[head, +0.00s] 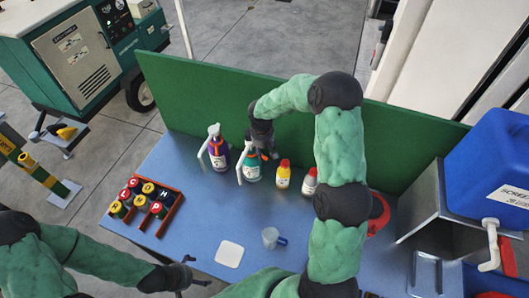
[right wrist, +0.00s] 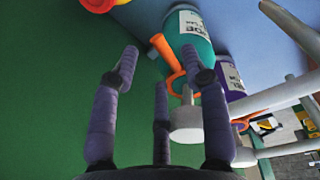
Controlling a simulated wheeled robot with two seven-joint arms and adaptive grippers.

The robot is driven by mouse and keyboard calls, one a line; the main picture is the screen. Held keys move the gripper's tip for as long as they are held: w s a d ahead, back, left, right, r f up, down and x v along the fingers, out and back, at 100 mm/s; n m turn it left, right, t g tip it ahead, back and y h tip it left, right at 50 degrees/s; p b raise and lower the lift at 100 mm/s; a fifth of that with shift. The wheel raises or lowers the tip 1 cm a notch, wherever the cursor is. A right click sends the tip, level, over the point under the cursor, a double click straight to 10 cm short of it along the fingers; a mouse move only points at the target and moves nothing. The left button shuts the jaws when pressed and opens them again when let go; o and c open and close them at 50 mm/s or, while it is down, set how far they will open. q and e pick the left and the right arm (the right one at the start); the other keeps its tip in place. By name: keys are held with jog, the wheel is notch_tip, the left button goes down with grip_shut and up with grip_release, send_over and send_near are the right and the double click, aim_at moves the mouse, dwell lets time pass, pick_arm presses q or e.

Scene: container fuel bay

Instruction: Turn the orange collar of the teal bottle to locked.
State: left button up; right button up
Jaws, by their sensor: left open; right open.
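The teal bottle (head: 252,172) stands upright on the blue table, its white spray head tilting toward the left. In the right wrist view the teal bottle (right wrist: 196,36) shows its orange collar (right wrist: 171,62), with an arm sticking out, and its white head (right wrist: 187,122). My right gripper (head: 263,152) is open beside the top of the bottle. In the right wrist view one finger of the right gripper (right wrist: 166,70) overlaps the bottle's neck; I cannot tell whether it touches. The collar's lock marks are not readable. My left gripper (head: 188,272) is open and empty near the table's front left.
A purple spray bottle (head: 218,154) stands close on the left, a yellow bottle (head: 283,179) and a white bottle (head: 309,184) on the right. A green panel (head: 190,90) rises behind. A rack (head: 170,214) of canisters, a white square (head: 229,254) and a cup (head: 270,236) lie in front.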

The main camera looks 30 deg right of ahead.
jog(key=shift+f, duration=0.85)
jog(key=shift+w+d+f, duration=0.1)
jog(key=shift+f, duration=0.35)
jog(key=shift+c, duration=0.3)
grip_shut()
